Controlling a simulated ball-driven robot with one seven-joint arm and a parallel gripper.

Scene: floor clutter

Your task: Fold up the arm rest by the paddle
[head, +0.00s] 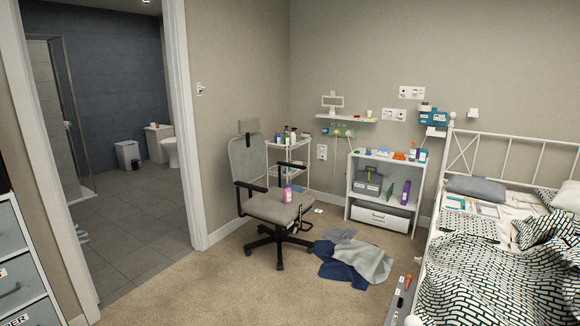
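A grey office chair (268,208) on a black five-star base stands in the middle of the room, facing right. It has a black arm rest on the near side (250,186) and another on the far side (293,164). Both look level, sticking forward from the backrest. A paddle cannot be made out at this size. A pink bottle (288,195) stands upright on the seat, between the arm rests. My gripper is not in view.
Crumpled blue and grey cloths (355,262) lie on the carpet right of the chair. A white trolley (291,160) stands behind it and a white shelf (380,190) to the right. A bed (500,240) fills the right side. Carpet (220,285) before the chair is clear.

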